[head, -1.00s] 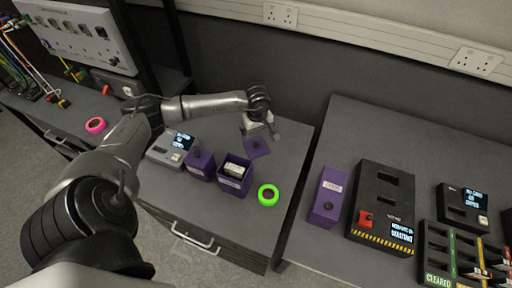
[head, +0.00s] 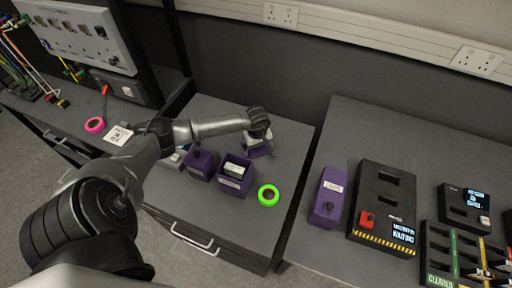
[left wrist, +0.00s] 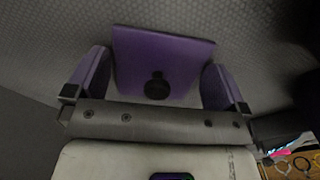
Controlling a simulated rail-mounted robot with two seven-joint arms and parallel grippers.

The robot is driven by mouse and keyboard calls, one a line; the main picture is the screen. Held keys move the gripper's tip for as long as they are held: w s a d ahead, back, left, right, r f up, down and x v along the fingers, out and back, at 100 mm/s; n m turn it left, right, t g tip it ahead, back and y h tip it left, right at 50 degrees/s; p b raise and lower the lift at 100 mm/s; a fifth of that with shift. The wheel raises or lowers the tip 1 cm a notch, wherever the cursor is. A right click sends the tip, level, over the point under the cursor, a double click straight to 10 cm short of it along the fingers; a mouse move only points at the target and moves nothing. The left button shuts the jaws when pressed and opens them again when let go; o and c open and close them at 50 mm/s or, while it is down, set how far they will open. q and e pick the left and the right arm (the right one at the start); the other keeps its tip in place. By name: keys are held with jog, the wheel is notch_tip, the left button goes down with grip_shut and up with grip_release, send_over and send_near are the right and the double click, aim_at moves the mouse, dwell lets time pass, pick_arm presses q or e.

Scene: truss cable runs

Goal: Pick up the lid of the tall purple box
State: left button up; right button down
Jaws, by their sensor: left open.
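A flat purple lid with a black knob (left wrist: 156,86) lies on the grey bench top at the back right of the left bench (head: 258,153). My left gripper (head: 259,138) is over it and partly hides it in the head view. In the left wrist view the gripper (left wrist: 156,76) is open, with one finger on each side of the lid and the knob between them. I cannot tell whether the fingers touch it. An open purple box (head: 234,182) with a pale item inside stands nearer the front. My right gripper is not in view.
A gap separates this bench from the right bench, which holds another purple box (head: 327,199) and a black device (head: 384,210).

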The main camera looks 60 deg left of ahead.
pick_arm(q)
jog(key=shift+c, duration=0.4)
jog(key=c, duration=0.5)
jog(key=shift+r, duration=0.15)
